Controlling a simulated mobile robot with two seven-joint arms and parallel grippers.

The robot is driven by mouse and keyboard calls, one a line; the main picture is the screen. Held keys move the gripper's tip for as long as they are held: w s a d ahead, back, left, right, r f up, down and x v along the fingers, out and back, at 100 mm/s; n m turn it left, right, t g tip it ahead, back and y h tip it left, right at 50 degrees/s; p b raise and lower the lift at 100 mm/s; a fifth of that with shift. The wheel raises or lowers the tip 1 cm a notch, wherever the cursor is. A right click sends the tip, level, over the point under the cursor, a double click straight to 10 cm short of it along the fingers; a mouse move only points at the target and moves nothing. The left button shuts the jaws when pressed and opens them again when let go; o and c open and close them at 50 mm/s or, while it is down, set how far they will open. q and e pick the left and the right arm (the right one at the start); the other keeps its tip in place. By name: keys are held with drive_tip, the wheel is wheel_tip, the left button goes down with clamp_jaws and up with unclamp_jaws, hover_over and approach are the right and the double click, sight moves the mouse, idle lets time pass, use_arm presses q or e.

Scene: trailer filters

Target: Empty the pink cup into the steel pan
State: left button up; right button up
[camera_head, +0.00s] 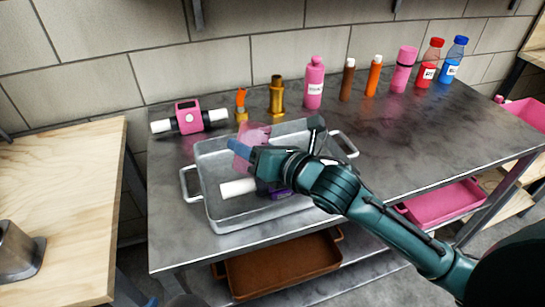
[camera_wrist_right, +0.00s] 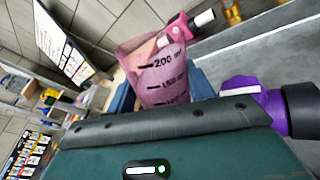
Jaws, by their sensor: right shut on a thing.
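The pink cup (camera_head: 254,134) is see-through, and my right gripper (camera_head: 243,148) is shut on it with blue fingers. In the right wrist view the cup (camera_wrist_right: 160,75) shows dark volume marks between the fingers. The gripper holds it above the back left part of the steel pan (camera_head: 212,213). I cannot tell its exact tilt or what is in it. The pan is a grey tray with two side handles on the metal table. A filter with a white end (camera_head: 237,188) and a purple body shows in the pan area, partly hidden by my arm. My left gripper is not in view.
A pink filter (camera_head: 188,117) with white ends lies behind the pan. Gold and orange fittings (camera_head: 277,95), a pink bottle (camera_head: 314,83) and several other bottles line the table's back. A wooden table (camera_head: 70,185) stands left. The metal table is clear at right.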

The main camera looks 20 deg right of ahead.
sight(259, 133)
use_arm(q)
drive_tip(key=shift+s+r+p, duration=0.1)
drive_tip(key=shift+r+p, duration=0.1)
drive_tip(key=shift+p, duration=0.35)
use_arm(e)
drive_tip(key=shift+w+d+r+m+g, duration=0.35)
drive_tip(key=shift+r+m, duration=0.15)
drive_tip(key=shift+r, duration=0.1)
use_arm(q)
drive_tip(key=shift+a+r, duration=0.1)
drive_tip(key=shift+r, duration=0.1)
use_arm(e)
drive_tip(key=shift+w+d+m+g, duration=0.1)
drive_tip(key=shift+m+g, duration=0.15)
drive_tip(key=shift+m, duration=0.45)
use_arm(q)
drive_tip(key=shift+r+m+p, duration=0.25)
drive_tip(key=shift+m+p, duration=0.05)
drive_tip(key=shift+p, duration=0.3)
use_arm(e)
drive_tip(key=shift+f+m+g+y, duration=0.4)
drive_tip(key=shift+f+m+g, duration=0.3)
drive_tip(key=shift+m, duration=0.6)
idle(0.8)
